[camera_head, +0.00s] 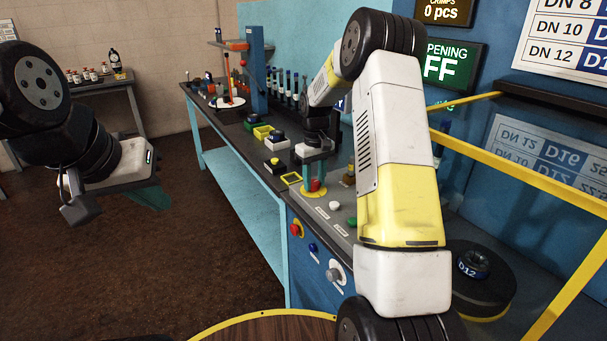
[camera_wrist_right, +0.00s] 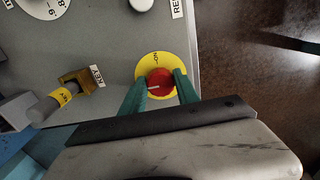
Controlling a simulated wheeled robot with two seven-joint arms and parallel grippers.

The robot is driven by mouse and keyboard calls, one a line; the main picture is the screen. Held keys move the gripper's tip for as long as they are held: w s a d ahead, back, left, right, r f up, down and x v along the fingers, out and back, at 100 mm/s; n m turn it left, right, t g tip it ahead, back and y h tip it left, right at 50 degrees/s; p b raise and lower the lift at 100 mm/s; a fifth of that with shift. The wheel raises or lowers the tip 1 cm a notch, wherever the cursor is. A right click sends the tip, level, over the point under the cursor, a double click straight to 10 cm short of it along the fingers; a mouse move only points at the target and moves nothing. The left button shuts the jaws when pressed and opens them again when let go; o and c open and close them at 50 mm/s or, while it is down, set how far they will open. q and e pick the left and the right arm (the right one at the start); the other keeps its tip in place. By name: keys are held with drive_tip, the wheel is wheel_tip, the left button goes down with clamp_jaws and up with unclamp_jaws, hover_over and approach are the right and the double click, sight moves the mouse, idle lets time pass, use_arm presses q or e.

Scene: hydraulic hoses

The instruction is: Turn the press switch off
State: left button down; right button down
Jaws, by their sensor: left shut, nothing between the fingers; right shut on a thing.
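The press switch is a red knob (camera_wrist_right: 160,82) on a round yellow plate (camera_wrist_right: 157,60), with a pale pointer line on the knob and lettering on the plate. My left gripper (camera_head: 152,197) hangs at the left, away from the bench, shut and empty.
A white button (camera_head: 335,205) and a green button (camera_head: 352,221) are close by on the panel. A red button (camera_head: 295,229) is on the bench front. A yellow-framed clear guard (camera_head: 520,165) stands right.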

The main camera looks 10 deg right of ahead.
sight(314, 183)
drive_tip(key=c, duration=0.9)
unclamp_jaws()
drive_tip(key=shift+r, duration=0.1)
wheel_tip(314, 183, up, 8)
drive_tip(key=shift+f, duration=0.25)
drive_tip(key=shift+r, duration=0.1)
